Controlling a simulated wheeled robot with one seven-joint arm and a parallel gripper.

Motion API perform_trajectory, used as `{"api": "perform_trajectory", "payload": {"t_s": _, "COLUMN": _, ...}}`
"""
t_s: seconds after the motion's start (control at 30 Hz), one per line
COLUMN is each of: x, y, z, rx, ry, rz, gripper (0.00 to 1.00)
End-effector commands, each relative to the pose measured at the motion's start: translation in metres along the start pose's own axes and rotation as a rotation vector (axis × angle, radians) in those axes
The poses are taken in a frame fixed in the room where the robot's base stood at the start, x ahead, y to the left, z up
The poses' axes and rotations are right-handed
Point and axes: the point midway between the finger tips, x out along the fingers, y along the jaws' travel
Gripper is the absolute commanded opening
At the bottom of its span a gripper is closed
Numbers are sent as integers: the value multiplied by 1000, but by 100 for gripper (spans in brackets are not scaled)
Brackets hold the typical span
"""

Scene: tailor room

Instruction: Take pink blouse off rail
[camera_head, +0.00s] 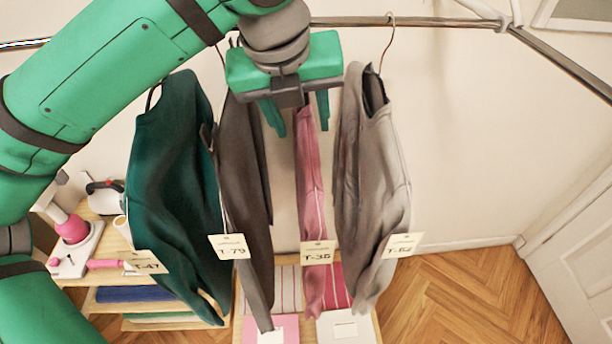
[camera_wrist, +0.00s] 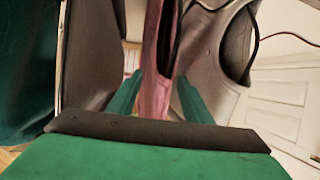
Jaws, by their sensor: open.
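The pink blouse (camera_head: 309,170) hangs from the rail (camera_head: 420,21) between a dark grey-brown garment and a light grey one, with a tag reading T-36 near its lower part. My gripper (camera_head: 298,118) is open at the top of the blouse, its two fingers pointing down. In the wrist view the blouse (camera_wrist: 156,75) runs between the two fingertips (camera_wrist: 160,88), one on each side, and I see no grip on it. The blouse's hanger and upper edge are hidden behind my gripper in the head view.
A dark green garment (camera_head: 172,180) and the dark grey-brown garment (camera_head: 243,180) hang left. The light grey garment (camera_head: 375,170) hangs close on the right. Below stand a low table with folded cloths and a shelf (camera_head: 110,300). Floor at right (camera_head: 480,300) is clear.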

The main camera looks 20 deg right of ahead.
Motion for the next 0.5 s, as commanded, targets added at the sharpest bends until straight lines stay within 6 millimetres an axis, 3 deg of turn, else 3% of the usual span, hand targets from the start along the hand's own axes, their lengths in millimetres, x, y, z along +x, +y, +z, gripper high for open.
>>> {"api": "perform_trajectory", "payload": {"t_s": 0.13, "x": 14, "y": -1, "z": -1, "rx": 2, "ry": 1, "rz": -1, "gripper": 45}}
{"api": "perform_trajectory", "payload": {"t_s": 0.4, "x": 16, "y": -2, "z": 0, "rx": 5, "ry": 0, "rz": -1, "gripper": 45}}
{"api": "perform_trajectory", "payload": {"t_s": 0.5, "x": 16, "y": -2, "z": 0, "rx": 5, "ry": 0, "rz": -1, "gripper": 22}}
